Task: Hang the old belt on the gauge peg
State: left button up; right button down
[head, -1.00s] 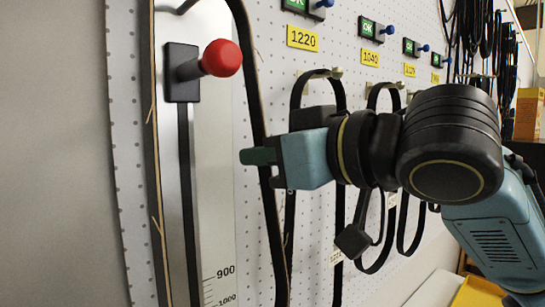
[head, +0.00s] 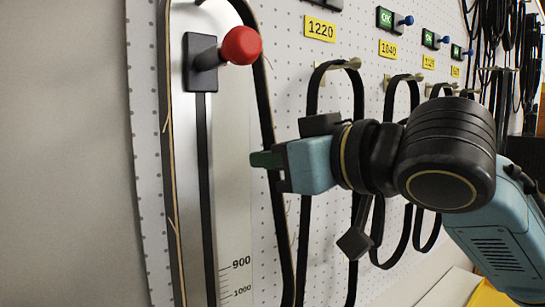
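The old belt (head: 168,150) is a long black loop with frayed tan threads. Its left run passes along the left edge of the gauge plate, and its right run passes through my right gripper (head: 265,159). The top and bottom of the loop are outside the head view. The gauge (head: 232,150) is a pale metal plate with a dark slot, a red knob (head: 241,45) and marks at 900 and 1000. A sliver of a dark peg (head: 199,2) shows at the top edge; whether the belt touches it is cut off. My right gripper appears shut on the belt's right run. My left gripper is out of view.
Several black belts hang on pegs (head: 352,64) right of the gauge, partly behind my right arm. Yellow number labels (head: 320,29) sit above them on the white pegboard (head: 290,80). The grey wall (head: 60,150) at left is bare.

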jog(key=c, duration=1.5)
grip_release()
jog(key=shift+c, duration=0.2)
jog(key=shift+d, duration=0.1)
